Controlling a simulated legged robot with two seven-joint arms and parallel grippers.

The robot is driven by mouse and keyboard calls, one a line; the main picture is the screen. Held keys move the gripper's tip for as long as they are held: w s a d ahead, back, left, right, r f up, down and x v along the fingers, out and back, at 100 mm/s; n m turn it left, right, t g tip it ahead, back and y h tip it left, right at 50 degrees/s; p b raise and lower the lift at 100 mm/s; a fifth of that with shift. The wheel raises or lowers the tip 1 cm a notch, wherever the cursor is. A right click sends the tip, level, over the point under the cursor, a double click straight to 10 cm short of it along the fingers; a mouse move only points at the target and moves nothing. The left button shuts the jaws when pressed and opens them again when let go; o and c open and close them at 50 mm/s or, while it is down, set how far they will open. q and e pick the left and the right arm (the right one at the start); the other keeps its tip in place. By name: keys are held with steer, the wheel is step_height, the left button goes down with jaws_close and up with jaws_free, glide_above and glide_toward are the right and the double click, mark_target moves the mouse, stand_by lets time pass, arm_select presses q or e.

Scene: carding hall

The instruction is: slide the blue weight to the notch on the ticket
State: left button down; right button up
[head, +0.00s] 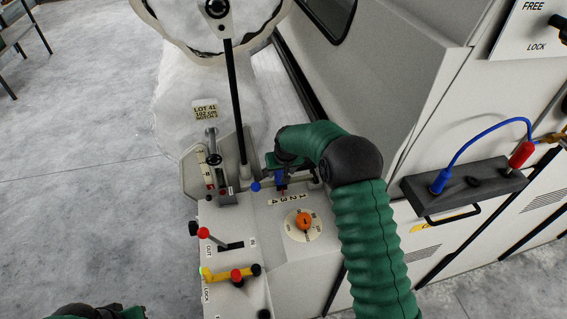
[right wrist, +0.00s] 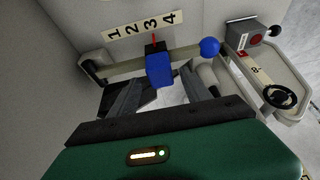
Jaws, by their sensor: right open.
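The blue weight (right wrist: 160,68) sits on a pale bar below a number strip (right wrist: 143,25) reading 1 to 4. Its red pointer stands by the 3, as far as I can tell. The weight (head: 279,178) is partly hidden by my right arm in the head view. My right gripper (right wrist: 162,92) is open, its dark fingers on either side of the weight, with no clear contact. In the head view the right gripper (head: 279,170) is over the bar. The ticket (head: 205,111) reads LOT 41, 102 cm and what looks like NOTCH 3. My left gripper's fingers are not visible.
A blue ball (right wrist: 209,47) caps the bar's end. An orange knob (head: 304,221), a red-knobbed lever (head: 204,233) and a yellow handle (head: 218,276) stand close by. A black rod (head: 235,105) rises behind. A box with a blue cable (head: 480,133) is at right.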

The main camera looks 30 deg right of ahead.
steer(key=b+v, duration=0.2)
steer(key=v, duration=1.1)
steer(key=shift+s+r, duration=0.2)
steer(key=shift+r, duration=0.05)
steer(key=s+a+f+n, duration=0.1)
steer(key=s+a+f, duration=0.2)
steer(key=s, duration=0.5)
steer(key=s+a+f+g, duration=0.1)
steer(key=s+a+f, duration=0.2)
steer(key=s, duration=0.6)
steer(key=s+a+f+n+y, duration=0.1)
steer(key=s+a+f, duration=0.2)
steer(key=s, duration=0.6)
steer(key=shift+a+f+n+g, duration=0.3)
steer(key=shift+a, duration=0.2)
steer(key=shift+s, duration=0.2)
steer(key=shift+a, duration=0.15)
